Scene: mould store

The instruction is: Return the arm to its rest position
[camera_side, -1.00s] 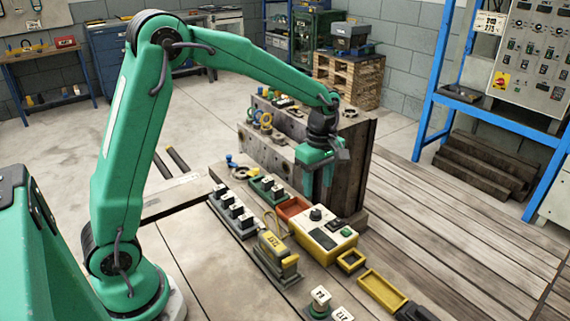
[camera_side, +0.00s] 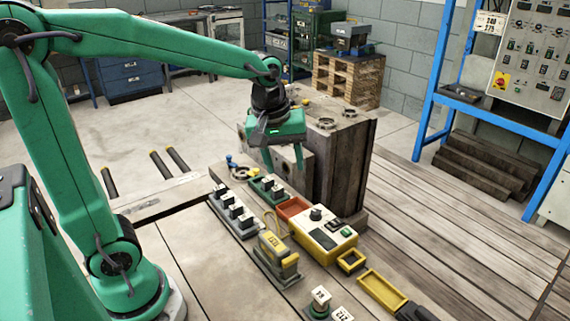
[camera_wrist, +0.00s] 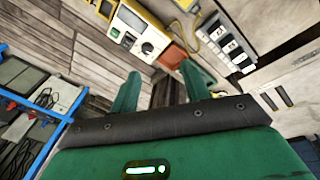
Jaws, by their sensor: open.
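My gripper (camera_side: 281,160) is green and hangs from the end of my raised arm. In the side view it is above the work table, in front of the large grey mould block (camera_side: 340,165). In the wrist view its two fingers (camera_wrist: 158,90) stand apart with nothing between them. The gripper is open and empty. It is clear of the yellow-and-white control box (camera_side: 325,236) on the table, which also shows in the wrist view (camera_wrist: 140,33).
A red-orange tray (camera_side: 292,208), a row of black-and-white blocks (camera_side: 232,213), a yellow tagged block (camera_side: 277,251) and a yellow tray (camera_side: 383,291) lie on the table. A blue rack (camera_side: 437,95) stands at right. A wooden pallet stack (camera_side: 347,80) stands behind. The front left of the table is clear.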

